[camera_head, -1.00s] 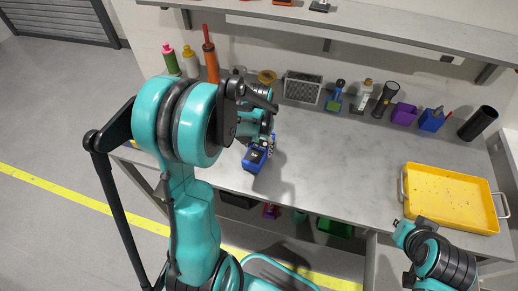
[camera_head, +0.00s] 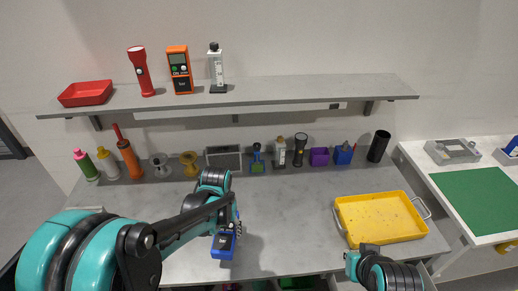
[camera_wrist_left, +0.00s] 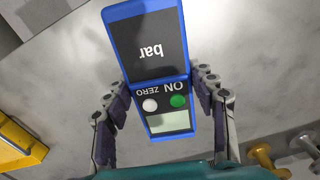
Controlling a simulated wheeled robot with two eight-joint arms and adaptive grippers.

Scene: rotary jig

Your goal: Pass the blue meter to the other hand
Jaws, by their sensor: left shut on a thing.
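The blue meter (camera_head: 223,246) is in front of my left gripper (camera_head: 228,224), low over the front middle of the grey bench in the head view. In the left wrist view the meter (camera_wrist_left: 147,50) shows a dark panel reading "bar", a green and a white button and a pale display. The fingers of my left gripper (camera_wrist_left: 163,88) close on its two sides. My right gripper (camera_head: 362,252) is at the bench's front edge, at the lower right and apart from the meter. Its fingers are too small to read.
A yellow tray (camera_head: 382,218) sits on the bench's right side. Bottles, a flashlight (camera_head: 300,149), a purple box (camera_head: 319,156) and a black cylinder (camera_head: 378,146) line the back. A shelf (camera_head: 240,95) spans above. The bench (camera_head: 285,215) between meter and tray is clear.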

